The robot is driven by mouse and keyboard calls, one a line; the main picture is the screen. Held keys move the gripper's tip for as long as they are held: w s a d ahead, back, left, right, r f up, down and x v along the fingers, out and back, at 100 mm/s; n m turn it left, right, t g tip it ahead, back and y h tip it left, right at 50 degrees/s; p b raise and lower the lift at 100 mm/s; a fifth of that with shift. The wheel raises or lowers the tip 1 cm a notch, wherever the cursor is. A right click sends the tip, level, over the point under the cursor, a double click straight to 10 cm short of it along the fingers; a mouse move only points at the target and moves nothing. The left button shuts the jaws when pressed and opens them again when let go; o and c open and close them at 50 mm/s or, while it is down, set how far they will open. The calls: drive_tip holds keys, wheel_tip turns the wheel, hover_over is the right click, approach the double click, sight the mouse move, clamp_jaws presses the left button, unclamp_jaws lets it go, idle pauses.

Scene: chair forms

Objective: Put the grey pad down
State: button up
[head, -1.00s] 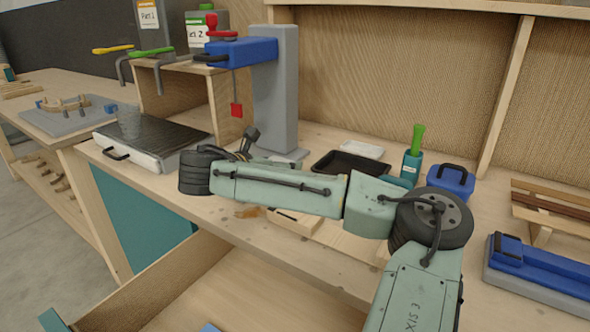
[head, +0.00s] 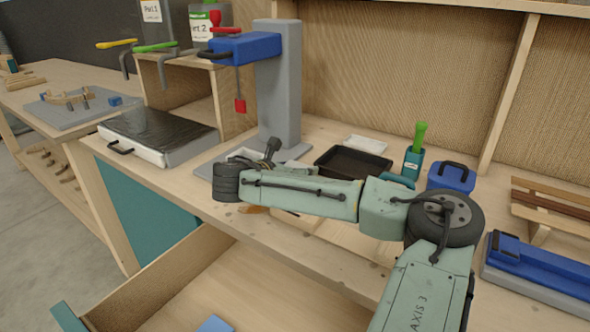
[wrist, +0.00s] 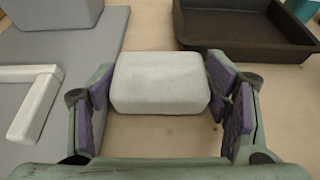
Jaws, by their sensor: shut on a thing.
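The grey pad (wrist: 161,83) is a pale, rounded block in the wrist view. It sits between the two purple-lined fingers of my gripper (wrist: 161,92), which is shut on its left and right ends. The pad is over bare wooden bench top, between a grey base plate and a dark tray. I cannot tell whether it touches the bench. In the head view my wrist hides the pad and most of the gripper.
The dark tray (head: 352,162) lies close right of the pad, also in the wrist view (wrist: 247,28). The grey base plate (wrist: 75,95) with a white bar (wrist: 36,105) is left. A blue-headed press (head: 277,85) stands behind. An open drawer (head: 250,290) is in front.

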drive_tip(key=o, duration=0.9)
drive_tip(key=shift+o, duration=0.2)
drive_tip(key=shift+r, duration=0.15)
drive_tip(key=shift+s+a, duration=0.25)
drive_tip(key=b+v, duration=0.3)
drive_tip(key=v, duration=0.8)
drive_tip(key=shift+s+r, duration=0.15)
drive_tip(key=shift+r, duration=0.05)
